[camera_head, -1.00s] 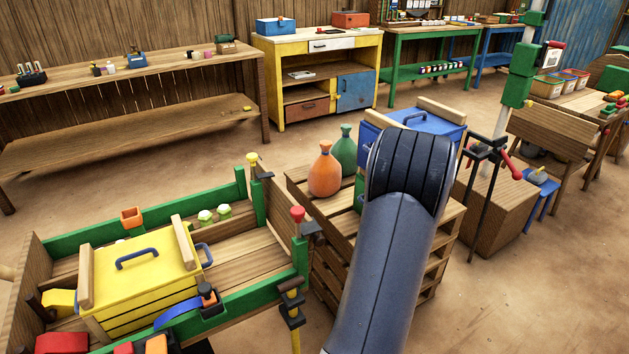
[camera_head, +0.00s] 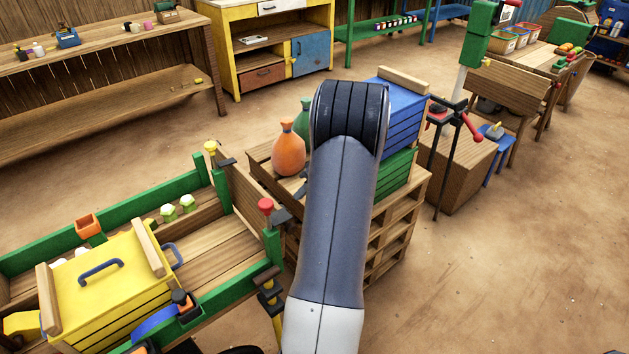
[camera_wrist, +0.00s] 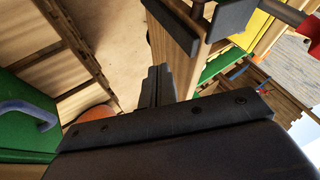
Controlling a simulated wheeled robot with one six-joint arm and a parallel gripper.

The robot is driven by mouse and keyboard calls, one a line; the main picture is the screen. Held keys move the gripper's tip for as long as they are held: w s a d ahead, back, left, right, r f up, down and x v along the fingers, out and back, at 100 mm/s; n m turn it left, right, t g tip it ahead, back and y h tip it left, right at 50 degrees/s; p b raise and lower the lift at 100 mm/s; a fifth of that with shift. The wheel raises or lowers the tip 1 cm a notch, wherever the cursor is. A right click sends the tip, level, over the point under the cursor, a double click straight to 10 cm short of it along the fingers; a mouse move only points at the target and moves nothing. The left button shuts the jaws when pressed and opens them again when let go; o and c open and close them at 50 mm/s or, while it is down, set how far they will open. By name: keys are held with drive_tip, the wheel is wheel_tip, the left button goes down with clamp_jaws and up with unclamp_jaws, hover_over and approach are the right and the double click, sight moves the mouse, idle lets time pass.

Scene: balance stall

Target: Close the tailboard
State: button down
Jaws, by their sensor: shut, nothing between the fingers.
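The cart (camera_head: 185,188) has green side rails and stands at the lower left of the head view. Its wooden tailboard (camera_head: 246,192) stands about upright at the cart's right end, between a post with a yellow knob (camera_head: 210,147) and one with a red knob (camera_head: 265,206). In the wrist view the board (camera_wrist: 178,38) shows edge-on with dark metal brackets (camera_wrist: 234,18). My gripper (camera_wrist: 158,85) is shut and empty, its tips close to the board's outer side; I cannot tell whether they touch. In the head view my arm mostly hides the gripper.
A yellow crate (camera_head: 105,275) lies in the cart. A pallet stack (camera_head: 385,240) right beside the tailboard bears an orange sack (camera_head: 289,150), a green sack (camera_head: 303,117) and blue (camera_head: 405,112) and green crates (camera_head: 398,172). Floor at the lower right is clear.

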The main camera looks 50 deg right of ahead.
sight(276, 206)
drive_tip(key=a, duration=0.2)
drive_tip(key=w+a, duration=0.1)
drive_tip(key=a, duration=0.1)
drive_tip(key=shift+w+a, duration=0.1)
drive_tip(key=shift+a, duration=0.1)
drive_tip(key=shift+w+a+h+b, duration=0.15)
drive_tip(key=shift+a+h+b, duration=0.25)
drive_tip(key=shift+a+b, duration=0.3)
drive_tip(key=shift+w+a+r+h+b, duration=0.15)
drive_tip(key=shift+a+r+h+b, duration=0.25)
drive_tip(key=shift+a+b, duration=0.25)
